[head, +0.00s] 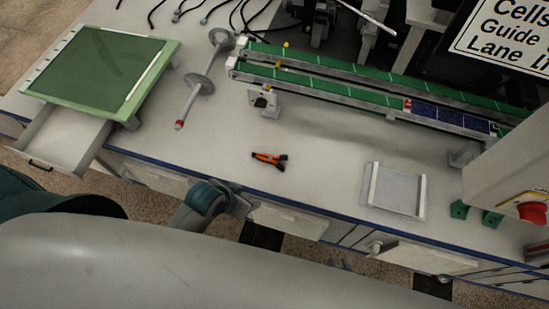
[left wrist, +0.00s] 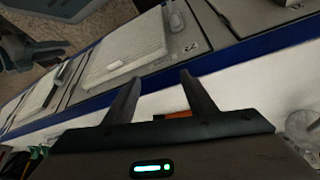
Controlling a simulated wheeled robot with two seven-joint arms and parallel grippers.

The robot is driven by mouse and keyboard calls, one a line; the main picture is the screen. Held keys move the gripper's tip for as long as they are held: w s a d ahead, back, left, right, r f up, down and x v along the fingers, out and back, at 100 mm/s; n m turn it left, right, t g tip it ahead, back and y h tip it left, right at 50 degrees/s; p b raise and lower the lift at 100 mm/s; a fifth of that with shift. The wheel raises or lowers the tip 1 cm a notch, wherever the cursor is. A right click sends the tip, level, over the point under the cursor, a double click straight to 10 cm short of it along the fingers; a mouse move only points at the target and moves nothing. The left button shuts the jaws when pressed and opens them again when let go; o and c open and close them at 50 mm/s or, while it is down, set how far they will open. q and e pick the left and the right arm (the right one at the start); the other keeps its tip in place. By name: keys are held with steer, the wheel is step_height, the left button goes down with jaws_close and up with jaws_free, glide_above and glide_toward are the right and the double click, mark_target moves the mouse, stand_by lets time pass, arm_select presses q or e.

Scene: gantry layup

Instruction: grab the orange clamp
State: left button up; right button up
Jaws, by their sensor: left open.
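The orange clamp (head: 268,159), orange with black ends, lies on the pale worktop near the middle of the head view. My left gripper (left wrist: 160,77) shows in the left wrist view with its two dark fingers spread apart and nothing held between the tips. A strip of orange, apparently the clamp (left wrist: 178,115), shows between the finger bases, mostly hidden by the gripper body. In the head view part of my left arm is at the bench's front edge, short of the clamp; its fingers cannot be made out there.
A green-topped board (head: 95,65) stands at left above an open drawer (head: 62,138). A green conveyor (head: 340,85) runs along the back. A rod with discs (head: 200,84) lies left of the clamp, a pale tray (head: 396,192) right. The worktop around the clamp is clear.

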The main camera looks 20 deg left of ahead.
arm_select(q)
steer(key=w+d+r+m, duration=0.1)
steer(key=w, duration=0.1)
steer(key=w+d+r+m+h, duration=0.1)
steer(key=w+d+r, duration=0.1)
steer(key=w+d+r+m+h, duration=0.1)
steer(key=w+r, duration=0.1)
steer(key=shift+w+d, duration=0.2)
steer(key=shift+w, duration=0.15)
steer(key=w+r+m+g+h, duration=0.1)
steer(key=w+r+m, duration=0.4)
steer(key=w+a+r+m+g, duration=0.2)
steer(key=a+r+m, duration=0.1)
steer(key=a+r, duration=0.3)
steer(key=shift+w+a+r+g+y+p, duration=0.15)
steer(key=shift+a+r+g+y+p, duration=0.25)
steer(key=shift+a, duration=0.35)
arm_select(e)
steer(key=shift+d+r, duration=0.25)
steer(key=shift+d, duration=0.05)
steer(key=shift+a, duration=0.1)
arm_select(q)
steer(key=shift+d+f, duration=0.1)
steer(key=shift+f, duration=0.05)
arm_select(e)
steer(key=shift+w, duration=0.1)
